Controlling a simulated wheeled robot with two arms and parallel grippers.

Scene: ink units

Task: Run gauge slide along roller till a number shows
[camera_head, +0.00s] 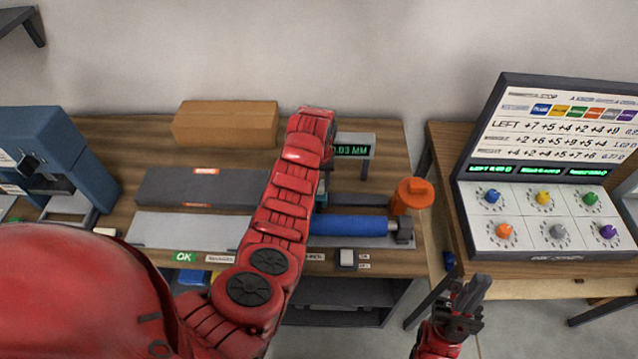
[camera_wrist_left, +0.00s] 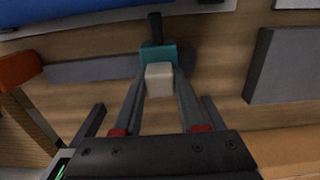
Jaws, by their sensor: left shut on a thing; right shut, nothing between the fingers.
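The blue roller (camera_head: 350,225) lies along a grey bed near the bench front; its left end is behind my left arm. It also edges into the top of the left wrist view (camera_wrist_left: 70,4). The gauge slide is a teal block (camera_wrist_left: 157,57) with a pale knob (camera_wrist_left: 159,80) and a dark tip, on a grey rail (camera_wrist_left: 95,70). My left gripper (camera_wrist_left: 159,88) is shut on the knob; in the head view my arm hides it. The gauge display (camera_head: 352,151) shows green digits, about 0.03 MM, partly covered. My right gripper (camera_head: 465,305) is shut and empty, right of the bench.
An orange part (camera_head: 412,195) stands by the roller's right end. A blue machine (camera_head: 45,150) stands far left. A console with coloured knobs (camera_head: 545,215) is on the right table.

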